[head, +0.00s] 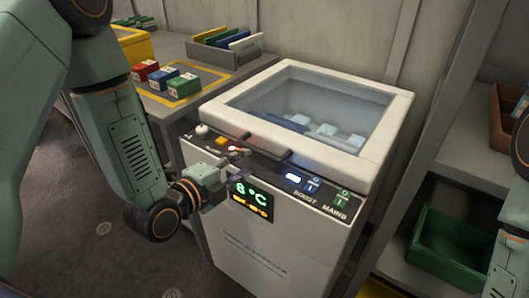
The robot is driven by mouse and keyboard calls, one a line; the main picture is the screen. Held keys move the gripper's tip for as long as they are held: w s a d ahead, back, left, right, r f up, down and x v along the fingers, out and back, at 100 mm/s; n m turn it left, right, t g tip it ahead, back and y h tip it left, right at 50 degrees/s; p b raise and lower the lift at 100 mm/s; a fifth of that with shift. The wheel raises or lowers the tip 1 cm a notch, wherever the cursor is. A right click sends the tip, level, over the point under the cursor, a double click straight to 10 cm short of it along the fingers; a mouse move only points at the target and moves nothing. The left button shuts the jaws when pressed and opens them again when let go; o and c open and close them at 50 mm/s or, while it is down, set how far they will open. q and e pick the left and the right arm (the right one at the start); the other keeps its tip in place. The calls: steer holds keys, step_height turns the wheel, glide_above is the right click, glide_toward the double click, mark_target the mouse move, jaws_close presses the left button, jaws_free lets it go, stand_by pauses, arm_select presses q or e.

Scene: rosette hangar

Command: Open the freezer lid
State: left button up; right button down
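The white chest freezer (285,245) stands in the middle of the head view. Its lid (362,165) has a thick white frame around a clear window and lies shut. A dark handle (268,148) sits at the lid's front edge. Several pale blocks (325,130) and a dark blue item show through the window. My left gripper (240,164) is at the freezer's front, left of and below the handle and close above the display. Its fingers look apart, with nothing seen between them. My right gripper is out of view.
The front panel has a display (251,200) reading 8°C, a white knob (202,131), and BOOST (312,185) and MAINS (342,198) switches. A grey table (190,108) with coloured boxes stands behind left. Shelves with a green bin (455,250) stand at right.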

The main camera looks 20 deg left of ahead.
mark_target(256, 152)
arm_select(q)
steer(key=shift+m, duration=0.8)
steer(key=x, duration=0.2)
steer(key=b+x, duration=0.1)
steer(key=x, duration=0.4)
steer(key=shift+w+a+r, duration=0.25)
steer(key=shift+w+a, duration=0.05)
steer(key=shift+a, duration=0.05)
steer(key=shift+w+d, duration=0.2)
steer(key=shift+d, duration=0.1)
steer(key=shift+s+a+r, duration=0.1)
steer(key=shift+c, duration=0.6)
jaws_close()
